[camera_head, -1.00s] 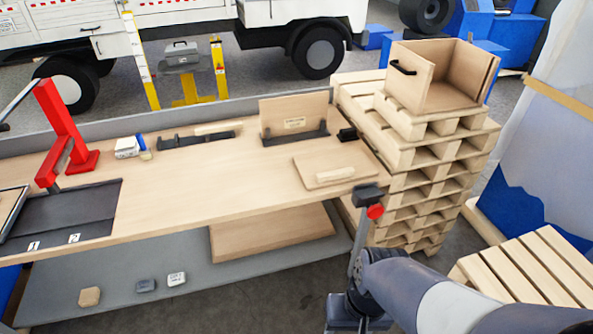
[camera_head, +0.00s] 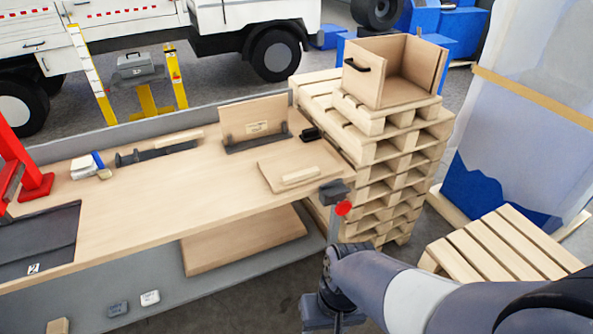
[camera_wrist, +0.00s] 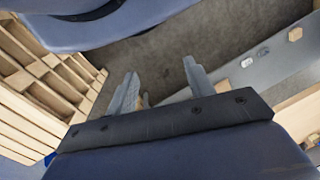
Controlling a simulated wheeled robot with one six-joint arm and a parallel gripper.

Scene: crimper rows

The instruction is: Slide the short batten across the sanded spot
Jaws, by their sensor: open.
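The short batten (camera_head: 301,175) is a small pale wooden strip. It lies on a flat light-brown board (camera_head: 265,172) at the right end of the workbench. I cannot make out a distinct sanded spot in this view; the batten and board are not clearly seen in the wrist view. My gripper (camera_wrist: 160,72) is open and empty, its two grey fingers apart above the grey floor. In the head view my arm comes in from the lower right, in front of the bench; its fingers are not clear there.
The workbench (camera_head: 180,205) has an upright panel (camera_head: 252,120), a black rail (camera_head: 155,153) and a red stand (camera_head: 36,186). A grey post with a red knob (camera_head: 343,208) stands near its right edge. Stacked pallets (camera_head: 385,185) carry an open wooden box (camera_head: 408,88).

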